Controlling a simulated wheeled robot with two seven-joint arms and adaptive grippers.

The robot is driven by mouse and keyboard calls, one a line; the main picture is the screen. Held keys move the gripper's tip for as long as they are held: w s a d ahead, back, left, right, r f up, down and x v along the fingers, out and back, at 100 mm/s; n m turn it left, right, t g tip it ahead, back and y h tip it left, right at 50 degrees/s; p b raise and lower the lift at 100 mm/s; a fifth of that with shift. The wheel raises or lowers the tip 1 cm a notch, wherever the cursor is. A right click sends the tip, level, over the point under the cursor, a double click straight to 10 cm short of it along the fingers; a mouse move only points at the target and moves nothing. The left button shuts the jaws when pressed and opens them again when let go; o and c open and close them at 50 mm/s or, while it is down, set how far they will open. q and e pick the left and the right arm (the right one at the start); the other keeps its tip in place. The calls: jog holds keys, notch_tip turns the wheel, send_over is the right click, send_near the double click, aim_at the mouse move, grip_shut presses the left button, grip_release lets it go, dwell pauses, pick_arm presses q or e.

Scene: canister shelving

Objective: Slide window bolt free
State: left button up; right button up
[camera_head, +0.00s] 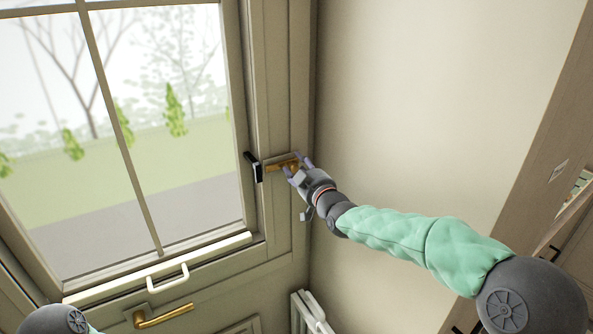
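The window (130,130) fills the left of the view, in a beige frame. A brass bolt (279,166) lies nearly level on the right side of the frame, its left end at a black fitting (256,167). My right gripper (298,167) is at the bolt's right end, with its purple-tipped fingers on either side of the brass. The gripper partly hides that end, and I cannot tell whether the fingers press on it.
A white pull handle (168,278) is on the window's lower rail. A brass lever handle (163,316) is below it. A bare wall (420,90) stands close to the right of the frame. A white slatted object (311,313) is at the bottom middle.

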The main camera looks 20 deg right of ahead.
jog(key=shift+a+f, duration=0.1)
jog(key=shift+a, duration=0.05)
jog(key=s+d, duration=0.2)
jog(key=s, duration=1)
jog(key=shift+d, duration=0.15)
jog(key=shift+w+f, duration=0.1)
notch_tip(320, 180, down, 18)
jog(key=w+a+m+g, duration=0.1)
jog(key=a+m+g, duration=0.1)
jog(key=a+g, duration=0.15)
jog(key=s+a+f+m+g, duration=0.2)
jog(key=s+f+g, duration=0.2)
jog(key=f, duration=0.8)
jog(key=s+a+f+m+g, duration=0.1)
jog(key=s+f+g, duration=0.3)
jog(key=f, duration=0.8)
jog(key=s+a+f+m+g, duration=0.1)
jog(key=s+a+f+g, duration=0.1)
jog(key=s+f, duration=0.5)
jog(key=s+a+f+m+g, duration=0.2)
jog(key=s+f, duration=0.6)
jog(key=s, duration=0.6)
jog(key=shift+a+f+g+y, duration=0.15)
jog(key=shift+a+g+y, duration=0.3)
jog(key=shift+g, duration=0.5)
